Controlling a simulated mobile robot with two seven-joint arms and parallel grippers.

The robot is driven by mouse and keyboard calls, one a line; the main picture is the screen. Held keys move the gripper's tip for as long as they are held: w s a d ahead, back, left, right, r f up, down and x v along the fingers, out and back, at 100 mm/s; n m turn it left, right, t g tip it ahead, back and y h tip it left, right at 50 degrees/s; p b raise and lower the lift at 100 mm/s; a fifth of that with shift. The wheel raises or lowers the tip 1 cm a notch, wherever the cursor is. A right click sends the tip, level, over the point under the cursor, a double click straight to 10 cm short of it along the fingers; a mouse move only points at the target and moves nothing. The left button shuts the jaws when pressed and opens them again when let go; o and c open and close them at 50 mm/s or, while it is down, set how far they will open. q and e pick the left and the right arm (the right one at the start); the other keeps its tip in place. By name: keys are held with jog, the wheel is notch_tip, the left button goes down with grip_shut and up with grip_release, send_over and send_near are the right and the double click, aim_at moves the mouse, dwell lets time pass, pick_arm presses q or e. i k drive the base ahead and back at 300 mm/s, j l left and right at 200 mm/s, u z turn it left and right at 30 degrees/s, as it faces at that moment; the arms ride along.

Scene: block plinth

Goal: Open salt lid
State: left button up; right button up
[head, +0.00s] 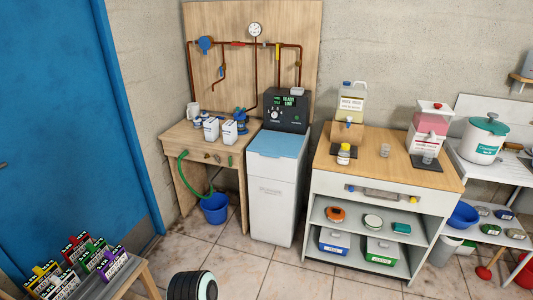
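A white floor cabinet (270,203) stands against the wall in the head view, with a light-blue lid (278,144) on its top front. The lid lies flat and looks closed. Behind it rises a dark control head (286,110) with a lit green display and a knob. The cabinet is likely the salt unit, but its lettering is too small to read. Neither of my grippers is in view. A dark rounded part with a pale ring at the bottom edge looks like part of my arm.
A wooden table (176,140) with white cartons stands left of the cabinet; a blue bucket (214,208) sits below. A wood-topped shelf unit (370,187) with bottles and jugs stands right. A bench with small boxes (113,263) is at lower left. Tiled floor (260,266) lies open in front.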

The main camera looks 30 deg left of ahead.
aim_at(275, 144)
jog(key=i+j, duration=0.25)
jog(key=j, duration=0.15)
jog(key=i+j, duration=0.25)
jog(key=j, duration=0.15)
jog(key=i+j+z, duration=0.1)
jog(key=j, duration=0.3)
jog(key=i+j, duration=0.55)
jog(key=j, duration=0.3)
jog(key=i+z, duration=0.05)
